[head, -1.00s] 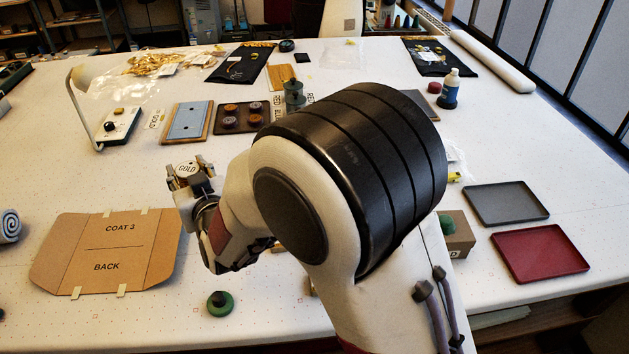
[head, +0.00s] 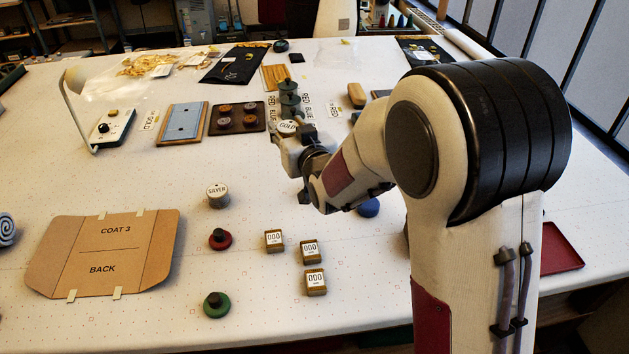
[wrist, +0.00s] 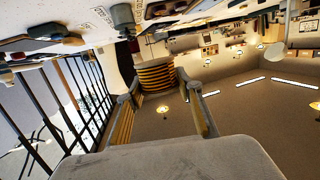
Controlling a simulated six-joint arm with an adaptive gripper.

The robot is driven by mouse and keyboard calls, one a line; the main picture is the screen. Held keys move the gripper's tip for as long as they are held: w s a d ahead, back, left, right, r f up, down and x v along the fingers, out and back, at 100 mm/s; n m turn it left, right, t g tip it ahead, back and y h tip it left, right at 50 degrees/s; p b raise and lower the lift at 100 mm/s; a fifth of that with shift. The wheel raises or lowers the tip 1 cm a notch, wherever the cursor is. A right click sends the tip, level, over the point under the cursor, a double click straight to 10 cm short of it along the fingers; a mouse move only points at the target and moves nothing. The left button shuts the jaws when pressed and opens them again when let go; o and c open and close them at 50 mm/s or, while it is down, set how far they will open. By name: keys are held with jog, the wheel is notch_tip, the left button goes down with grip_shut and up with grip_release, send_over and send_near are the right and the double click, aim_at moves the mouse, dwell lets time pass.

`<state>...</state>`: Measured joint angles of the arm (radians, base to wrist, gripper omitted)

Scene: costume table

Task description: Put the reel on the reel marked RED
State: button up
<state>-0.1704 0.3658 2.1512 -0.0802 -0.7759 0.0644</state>
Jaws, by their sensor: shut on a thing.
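A reel with a white top marked GOLD (head: 287,126) is held upright in my gripper (head: 292,138), above the table. In the wrist view, gold-striped thread on the reel (wrist: 158,77) shows between the two fingers of my gripper (wrist: 160,90). Behind it in the head view stands a dark green stack (head: 290,92), partly hidden by my gripper. A reel marked SILVER (head: 217,191) stands apart on the table, to the left.
A brown tray with round pieces (head: 238,118) and a blue plate (head: 183,122) lie left of my gripper. Red (head: 220,239) and green (head: 216,304) knobbed pieces and several 000 blocks (head: 311,251) lie in front. A flat cardboard piece (head: 103,250) is at front left.

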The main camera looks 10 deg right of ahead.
jog(key=s+d+f+n+y, duration=0.1)
jog(key=d, duration=0.4)
jog(key=shift+s+d+f+g+y, duration=0.2)
jog(key=shift+d+g+y, duration=0.2)
dwell(0.4)
jog(key=shift+f, duration=3.15)
jog(key=shift+f, duration=0.1)
jog(key=shift+f, duration=1.75)
jog(key=shift+f, duration=0.15)
jog(key=o, duration=1.1)
